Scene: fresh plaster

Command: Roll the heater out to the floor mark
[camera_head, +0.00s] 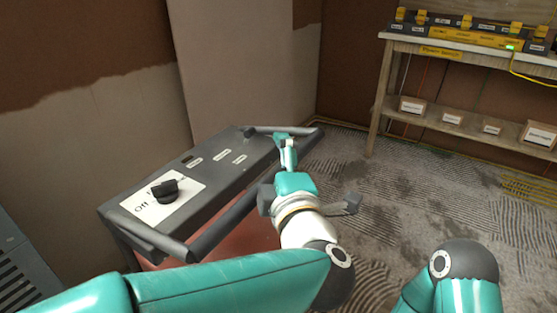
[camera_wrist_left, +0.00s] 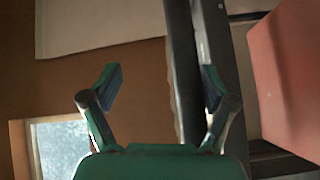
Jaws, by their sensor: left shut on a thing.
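The heater (camera_head: 215,175) has a dark grey top with a black dial, labels including "Off", a reddish body and a dark tubular handle (camera_head: 218,237) along its near side. It stands by the wall at the left. My left gripper (camera_head: 287,150) is at the far part of the handle and is shut on it. In the left wrist view, the dark handle bar (camera_wrist_left: 181,60) passes between the fingers (camera_wrist_left: 160,88), nearer the right one. A yellow striped patch (camera_head: 530,190) lies on the floor at far right; I cannot tell if it is the floor mark. My right gripper is out of view.
A wooden bench (camera_head: 375,110) stands at the back right, with yellow-and-black equipment (camera_head: 460,32) on top and small labelled boxes (camera_head: 411,106) on its lower shelf. Grey ridged floor (camera_head: 400,200) lies open right of the heater. A grey slatted unit (camera_head: 25,265) is at lower left.

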